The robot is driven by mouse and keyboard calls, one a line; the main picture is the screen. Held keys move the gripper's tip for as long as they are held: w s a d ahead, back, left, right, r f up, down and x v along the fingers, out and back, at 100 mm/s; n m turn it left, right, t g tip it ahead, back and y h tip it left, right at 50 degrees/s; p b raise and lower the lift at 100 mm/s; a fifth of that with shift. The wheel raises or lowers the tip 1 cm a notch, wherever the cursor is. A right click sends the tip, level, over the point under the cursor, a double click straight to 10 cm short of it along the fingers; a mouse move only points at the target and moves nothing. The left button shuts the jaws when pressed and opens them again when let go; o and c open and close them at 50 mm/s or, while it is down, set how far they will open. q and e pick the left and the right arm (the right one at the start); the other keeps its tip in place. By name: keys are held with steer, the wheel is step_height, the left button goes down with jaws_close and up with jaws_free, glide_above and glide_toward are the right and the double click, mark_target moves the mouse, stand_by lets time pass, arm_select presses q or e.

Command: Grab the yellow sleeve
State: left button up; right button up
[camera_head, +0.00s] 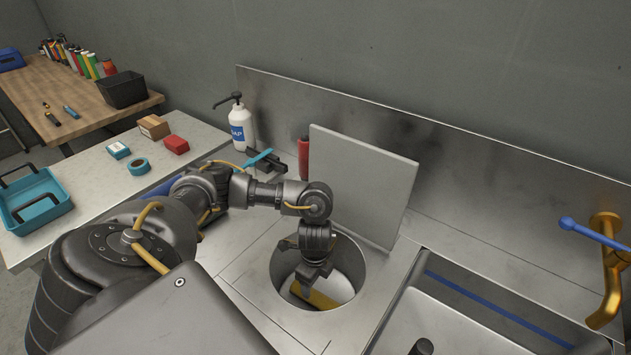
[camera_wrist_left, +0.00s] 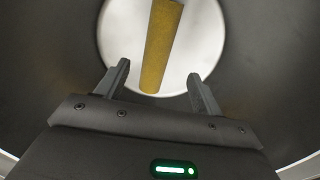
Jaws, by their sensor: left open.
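The yellow sleeve (camera_head: 318,298) lies low inside a round metal bin (camera_head: 345,262) sunk in the counter. In the left wrist view the sleeve (camera_wrist_left: 160,50) is a yellow cylinder against the pale bin bottom, with its near end just beyond the fingertips and between their lines. My left gripper (camera_head: 307,287) reaches down into the bin. Its two fingers (camera_wrist_left: 158,78) are open, with nothing held between them. In the head view the gripper partly hides the sleeve. My right gripper is not in view.
A grey lid panel (camera_head: 362,185) stands upright behind the bin. A soap bottle (camera_head: 240,127) and a red cylinder (camera_head: 303,158) stand near the back wall. A sink with a brass tap (camera_head: 609,270) is at right. A blue tray (camera_head: 36,200) is at left.

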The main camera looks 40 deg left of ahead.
mark_target(316, 294)
arm_select(q)
step_height(316, 294, down, 3)
steer(key=shift+f, duration=0.2)
steer(key=shift+s+d+f, duration=0.1)
steer(key=shift+f, duration=0.35)
step_height(316, 294, down, 4)
steer(key=shift+s+d+f+b, duration=0.1)
steer(key=shift+d+f+b, duration=0.1)
steer(key=shift+b, duration=0.2)
steer(key=c, duration=1.1)
steer(key=shift+r, duration=0.3)
step_height(316, 294, up, 10)
steer(key=shift+f+p, duration=0.25)
steer(key=shift+p, duration=0.9)
